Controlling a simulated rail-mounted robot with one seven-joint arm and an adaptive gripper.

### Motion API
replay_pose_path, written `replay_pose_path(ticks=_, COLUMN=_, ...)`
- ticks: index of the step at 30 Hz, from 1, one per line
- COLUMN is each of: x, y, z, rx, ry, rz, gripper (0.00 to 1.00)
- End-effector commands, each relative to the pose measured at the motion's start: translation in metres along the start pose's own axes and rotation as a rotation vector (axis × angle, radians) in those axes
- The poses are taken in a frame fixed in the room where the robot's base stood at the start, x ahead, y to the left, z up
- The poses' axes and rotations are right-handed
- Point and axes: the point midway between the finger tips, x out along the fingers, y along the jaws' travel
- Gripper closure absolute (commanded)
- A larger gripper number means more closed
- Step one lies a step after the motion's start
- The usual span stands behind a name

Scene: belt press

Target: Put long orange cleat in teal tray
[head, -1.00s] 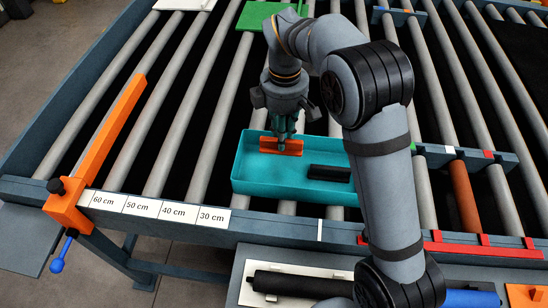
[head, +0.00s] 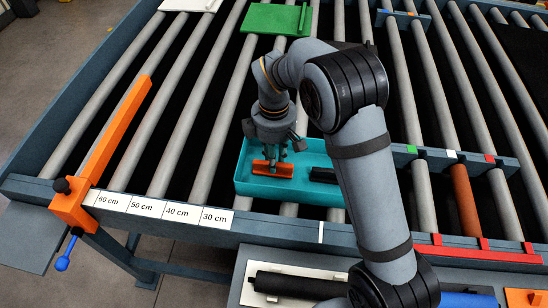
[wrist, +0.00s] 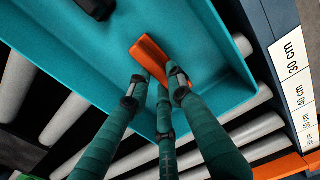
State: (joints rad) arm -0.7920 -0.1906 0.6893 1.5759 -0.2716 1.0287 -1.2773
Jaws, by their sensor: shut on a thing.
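The long orange cleat (head: 272,168) is in my gripper (head: 271,160), low inside the teal tray (head: 249,186). In the wrist view the cleat (wrist: 150,54) lies between the dark green fingers (wrist: 157,92), with one end reaching over the tray floor (wrist: 212,62). My gripper is shut on the cleat. I cannot tell whether its underside touches the tray floor. My arm hides the tray's right end in the head view.
A black piece (head: 324,175) lies in the tray to the right of the cleat. The tray sits on grey rollers (head: 196,165). An orange stop bar (head: 115,135) stands at left, and a blue divider rail (head: 459,158) runs at right.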

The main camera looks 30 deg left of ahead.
Motion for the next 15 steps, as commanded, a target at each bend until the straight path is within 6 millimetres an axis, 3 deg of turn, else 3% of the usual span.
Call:
replay_pose_path(ticks=1, x=0.0033, y=0.0001, z=0.0001, rx=0.0, ry=0.0, rz=0.0, gripper=1.0)
replay_pose_path(ticks=2, x=0.0023, y=0.0001, z=0.0, rx=0.0, ry=0.0, rz=0.0, gripper=0.79)
replay_pose_path(ticks=11, x=0.0017, y=-0.0001, z=0.0001, rx=0.0, ry=0.0, rz=0.0, gripper=0.62)
replay_pose_path(ticks=15, x=0.0016, y=0.0, z=0.0001, rx=0.0, ry=0.0, rz=0.0, gripper=0.62)
